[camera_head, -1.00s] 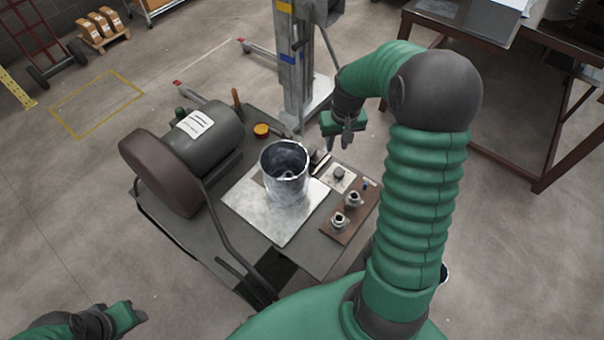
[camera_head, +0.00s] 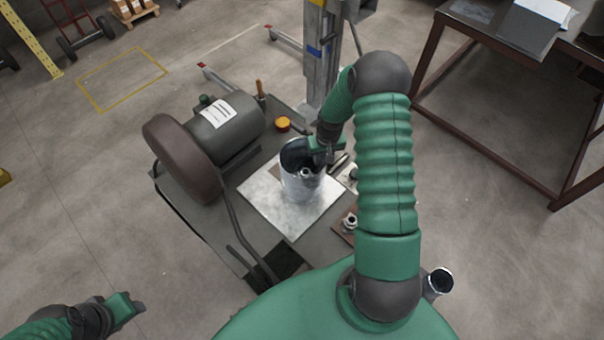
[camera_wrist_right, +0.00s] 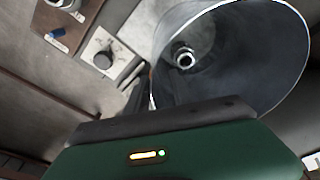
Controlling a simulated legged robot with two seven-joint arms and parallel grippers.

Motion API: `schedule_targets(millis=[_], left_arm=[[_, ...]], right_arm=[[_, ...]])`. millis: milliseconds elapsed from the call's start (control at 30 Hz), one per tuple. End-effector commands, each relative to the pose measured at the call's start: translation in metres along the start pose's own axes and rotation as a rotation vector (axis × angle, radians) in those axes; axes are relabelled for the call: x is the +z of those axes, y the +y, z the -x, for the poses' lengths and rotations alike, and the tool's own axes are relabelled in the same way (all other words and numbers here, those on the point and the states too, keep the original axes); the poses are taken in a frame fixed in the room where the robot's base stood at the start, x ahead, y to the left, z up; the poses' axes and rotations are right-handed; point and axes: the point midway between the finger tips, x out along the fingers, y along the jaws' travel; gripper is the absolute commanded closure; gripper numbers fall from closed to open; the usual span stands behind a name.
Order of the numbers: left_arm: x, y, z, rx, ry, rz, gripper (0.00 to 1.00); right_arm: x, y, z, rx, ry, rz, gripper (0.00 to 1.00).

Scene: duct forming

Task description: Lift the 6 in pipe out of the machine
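The 6 in pipe (camera_head: 301,184), a shiny open-topped metal cylinder, stands upright on the machine's square metal plate (camera_head: 291,222). It also shows in the right wrist view (camera_wrist_right: 235,60), where I look into its mouth and see a small round fitting inside. My right gripper (camera_head: 325,158) is at the right side of the pipe's rim, pointing down, its fingers apart near the wall. In the right wrist view one dark finger (camera_wrist_right: 137,100) is outside the wall; contact is unclear. My left gripper (camera_head: 132,307) is low at the left, far from the pipe, its fingers too small to judge.
The machine's dark motor drum (camera_head: 225,130) and brown wheel (camera_head: 180,158) stand left of the pipe. A control plate with a knob (camera_wrist_right: 103,58) and a brown board with fittings (camera_wrist_right: 68,20) lie beside it. A metal post (camera_head: 322,60) rises behind. A table (camera_head: 480,25) is at the right.

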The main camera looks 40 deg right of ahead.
Motion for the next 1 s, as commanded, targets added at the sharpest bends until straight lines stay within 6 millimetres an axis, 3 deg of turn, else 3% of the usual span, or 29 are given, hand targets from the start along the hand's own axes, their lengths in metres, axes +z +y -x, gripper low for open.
schedule_targets(millis=[33, 267, 1000], left_arm=[[0.0001, 0.0, -0.0003, 0.0, 0.0, 0.0, 0.57], [0.0001, 0.0001, -0.0002, 0.0, 0.0, 0.0, 0.57], [0.0, 0.0001, -0.0001, 0.0, 0.0, 0.0, 0.57]], right_arm=[[0.0002, 0.0004, 0.0001, 0.0, 0.0, 0.0, 0.72], [0.0003, 0.0004, 0.0007, 0.0, 0.0, 0.0, 1.0], [0.0003, 0.0, 0.0011, 0.0, 0.0, 0.0, 1.0]])
